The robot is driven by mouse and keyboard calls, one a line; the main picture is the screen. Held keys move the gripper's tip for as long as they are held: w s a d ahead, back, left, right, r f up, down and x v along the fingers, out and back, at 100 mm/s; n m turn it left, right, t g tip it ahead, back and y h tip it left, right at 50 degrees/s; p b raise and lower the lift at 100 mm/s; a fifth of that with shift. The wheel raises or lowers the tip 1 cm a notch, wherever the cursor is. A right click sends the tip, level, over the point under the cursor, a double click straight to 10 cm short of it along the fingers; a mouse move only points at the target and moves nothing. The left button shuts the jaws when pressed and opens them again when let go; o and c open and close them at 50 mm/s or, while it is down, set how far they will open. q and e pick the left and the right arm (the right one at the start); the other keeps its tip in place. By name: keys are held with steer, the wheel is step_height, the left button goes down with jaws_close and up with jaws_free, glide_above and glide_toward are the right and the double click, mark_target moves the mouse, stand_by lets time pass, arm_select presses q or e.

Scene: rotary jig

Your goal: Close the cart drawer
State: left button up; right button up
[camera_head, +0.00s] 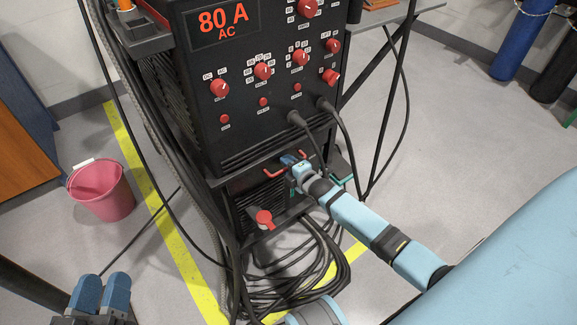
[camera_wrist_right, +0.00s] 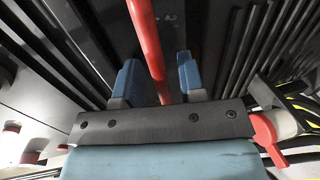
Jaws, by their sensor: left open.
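The black cart stands under the welding machine (camera_head: 255,90). The drawer's dark front (camera_head: 240,186) is low on it, with a red bar handle (camera_head: 274,173) across it. My right gripper (camera_head: 290,161) is at this handle and hides part of it. In the right wrist view the red handle (camera_wrist_right: 147,40) passes between the two blue fingers of my right gripper (camera_wrist_right: 157,82), with gaps on both sides. How far the drawer stands out is hard to tell. My left gripper (camera_head: 102,290) is at the lower left, empty, fingers apart, away from the cart.
Black cables hang down the cart's left side and lie coiled (camera_head: 300,270) on the floor. A pink bucket (camera_head: 101,190) stands at left. Gas cylinders (camera_head: 522,40) are at the upper right.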

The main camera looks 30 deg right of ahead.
steer(key=shift+s, duration=0.1)
arm_select(q)
steer(key=shift+a+r+n+t+y+p, duration=0.25)
steer(key=shift+r+p, duration=0.4)
steer(key=shift+p, duration=0.6)
steer(key=shift+a+r+n+t+y+p, duration=0.15)
steer(key=shift+a+r+p, duration=0.15)
steer(key=shift+r+p, duration=0.65)
arm_select(e)
steer(key=v, duration=1.3)
steer(key=shift+s, duration=0.3)
arm_select(q)
steer(key=shift+f, duration=0.3)
arm_select(e)
steer(key=shift+r, duration=0.1)
arm_select(q)
steer(key=shift+r, duration=0.1)
